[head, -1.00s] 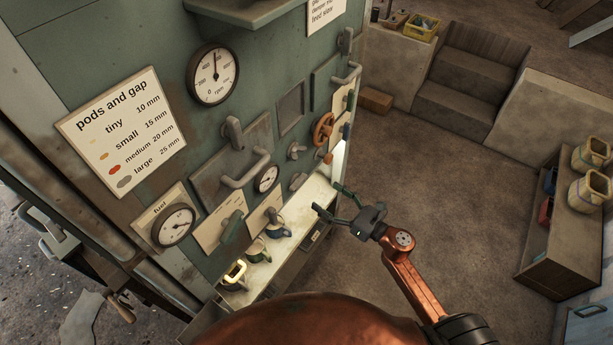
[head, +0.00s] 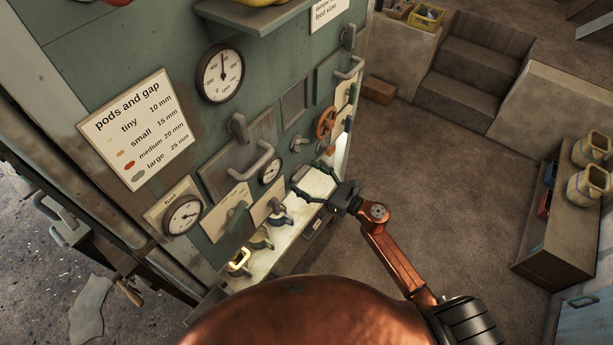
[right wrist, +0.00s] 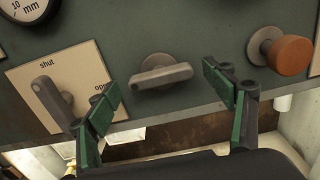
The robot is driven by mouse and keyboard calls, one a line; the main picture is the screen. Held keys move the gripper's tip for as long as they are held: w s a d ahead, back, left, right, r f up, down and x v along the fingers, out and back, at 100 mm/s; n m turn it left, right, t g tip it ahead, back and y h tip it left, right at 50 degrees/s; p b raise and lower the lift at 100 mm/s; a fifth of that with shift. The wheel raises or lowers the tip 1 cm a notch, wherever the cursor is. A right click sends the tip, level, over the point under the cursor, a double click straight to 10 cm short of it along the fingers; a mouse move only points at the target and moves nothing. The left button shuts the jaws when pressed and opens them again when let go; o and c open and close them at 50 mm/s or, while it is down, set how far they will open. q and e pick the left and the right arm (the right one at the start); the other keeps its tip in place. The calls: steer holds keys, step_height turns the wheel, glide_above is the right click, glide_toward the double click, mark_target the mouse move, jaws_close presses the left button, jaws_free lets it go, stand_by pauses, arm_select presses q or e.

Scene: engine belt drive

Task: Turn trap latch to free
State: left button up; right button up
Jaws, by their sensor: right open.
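A grey turn latch (right wrist: 160,72), a short bar on a round boss, sits on the green panel in the right wrist view. It lies nearly level, its right end slightly higher. I take it to be the trap latch, though no label shows beside it. My right gripper (right wrist: 162,92) is open, with one green-padded finger on each side below the latch, apart from it. In the head view my right gripper (head: 309,176) is at the lower panel and hides most of the latch. My left gripper is not in view.
Left of the latch is a shut/open plate (right wrist: 25,75) with a grey lever (right wrist: 50,95). Right of it is an orange knob (right wrist: 290,55). Below runs a lit tray (head: 285,240) holding several coloured-rim pieces. Open floor (head: 440,200) lies to the right.

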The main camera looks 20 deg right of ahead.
steer(key=shift+c, duration=0.6)
steer(key=c, duration=1)
steer(key=shift+c, duration=0.2)
steer(key=shift+m, duration=0.4)
steer(key=m, duration=0.4)
steer(key=shift+p, duration=0.3)
steer(key=m+p, duration=0.1)
steer(key=m, duration=0.2)
steer(key=shift+m, duration=0.3)
steer(key=m+p, duration=0.1)
steer(key=m, duration=0.3)
steer(key=shift+r+m+p, duration=0.1)
steer(key=shift+m+p, duration=0.2)
steer(key=shift+p, duration=0.05)
steer(key=m+p, duration=0.2)
steer(key=m, duration=0.2)
steer(key=shift+m, duration=0.4)
